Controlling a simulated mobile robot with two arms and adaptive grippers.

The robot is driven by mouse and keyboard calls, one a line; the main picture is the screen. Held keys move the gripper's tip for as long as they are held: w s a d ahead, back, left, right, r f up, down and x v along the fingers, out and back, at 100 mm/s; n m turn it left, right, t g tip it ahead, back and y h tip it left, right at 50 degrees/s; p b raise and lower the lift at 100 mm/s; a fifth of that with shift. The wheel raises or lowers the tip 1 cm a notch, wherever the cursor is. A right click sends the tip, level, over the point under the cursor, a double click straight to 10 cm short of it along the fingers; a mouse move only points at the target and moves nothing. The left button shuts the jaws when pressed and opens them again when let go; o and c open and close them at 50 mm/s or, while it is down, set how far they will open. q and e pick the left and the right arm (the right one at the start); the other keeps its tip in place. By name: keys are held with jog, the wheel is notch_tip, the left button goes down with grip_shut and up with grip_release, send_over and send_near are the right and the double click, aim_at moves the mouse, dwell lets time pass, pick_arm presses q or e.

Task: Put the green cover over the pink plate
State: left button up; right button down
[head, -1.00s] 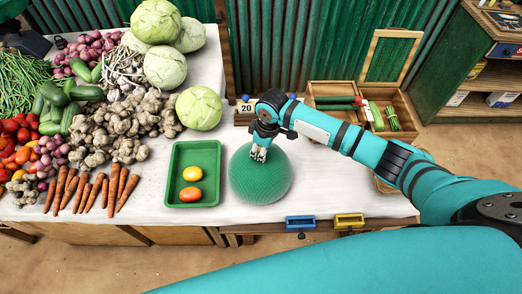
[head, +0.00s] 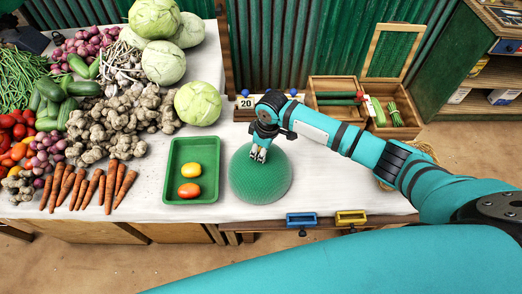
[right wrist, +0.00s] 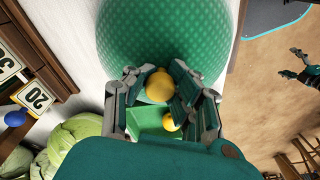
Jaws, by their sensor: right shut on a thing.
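The green cover (head: 262,180) is a mesh dome at the front of the white table, just right of the green tray. My right gripper (head: 258,154) is at its top from above. In the right wrist view the cover (right wrist: 165,35) fills the top, and the right gripper (right wrist: 160,90) is shut on a round yellow knob (right wrist: 159,84). I cannot tell whether the dome's rim touches the table. I see no pink plate; the cover or my arm may hide it. My left gripper does not show.
The green tray (head: 171,185) holds a yellow and an orange fruit. Cabbages (head: 198,104), ginger and carrots (head: 95,190) crowd the left. A wooden box (head: 400,125) stands behind my arm.

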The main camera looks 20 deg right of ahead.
jog(key=c, duration=0.5)
grip_release()
dwell(0.3)
jog(key=shift+r+p, duration=3.5)
jog(key=shift+p, duration=0.4)
jog(key=shift+s+f, duration=0.1)
jog(key=shift+s, duration=0.05)
